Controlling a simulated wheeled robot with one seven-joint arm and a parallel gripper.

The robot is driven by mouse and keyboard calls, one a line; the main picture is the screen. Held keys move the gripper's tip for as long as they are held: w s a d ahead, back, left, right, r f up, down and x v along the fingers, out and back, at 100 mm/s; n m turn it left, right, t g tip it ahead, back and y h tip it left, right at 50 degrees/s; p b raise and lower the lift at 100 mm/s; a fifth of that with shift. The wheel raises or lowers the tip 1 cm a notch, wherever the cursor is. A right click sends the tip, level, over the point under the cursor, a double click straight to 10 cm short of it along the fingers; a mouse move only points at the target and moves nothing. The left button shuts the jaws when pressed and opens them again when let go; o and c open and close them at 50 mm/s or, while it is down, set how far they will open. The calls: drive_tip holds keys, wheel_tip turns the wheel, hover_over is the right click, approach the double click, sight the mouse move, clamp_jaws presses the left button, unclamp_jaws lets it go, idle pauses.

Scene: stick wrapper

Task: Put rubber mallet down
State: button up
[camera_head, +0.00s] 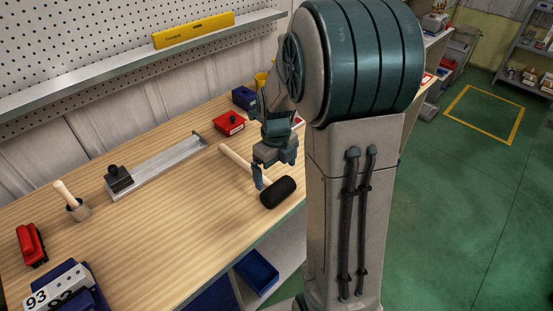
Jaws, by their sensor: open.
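The rubber mallet has a pale wooden handle (236,163) and a black head (278,192). It lies on the wooden workbench (170,240) near the front edge, with its head toward the edge and its handle pointing to the upper left. My gripper (268,181) is open and points down over the mallet, where the handle meets the head. One finger shows in front of the handle; the other is mostly hidden. I cannot tell whether the fingers touch the mallet.
A metal rail with a black block (118,179) lies left of the mallet. A red box (229,123) and a dark blue box (244,97) stand behind. A wooden-handled tool (66,196), a red object (31,245) and a numbered block are at left. The bench's middle is clear.

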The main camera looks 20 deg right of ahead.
wheel_tip(320, 180, up, 4)
drive_tip(key=shift+f, duration=0.1)
drive_tip(key=s+a+r+n+t, duration=0.1)
drive_tip(key=s+n, duration=0.4)
drive_tip(key=n, duration=0.5)
drive_tip(key=s+a+r+n+t, duration=0.1)
drive_tip(key=s+a+r+n, duration=0.2)
drive_tip(key=n, duration=0.8)
drive_tip(key=s+a+r+n+t, duration=0.1)
drive_tip(key=s+a+r+n, duration=0.1)
drive_tip(key=s+n, duration=0.5)
drive_tip(key=r+n, duration=0.1)
drive_tip(key=n, duration=0.2)
drive_tip(key=shift+s+a+n, duration=0.2)
drive_tip(key=shift+s+n, duration=0.2)
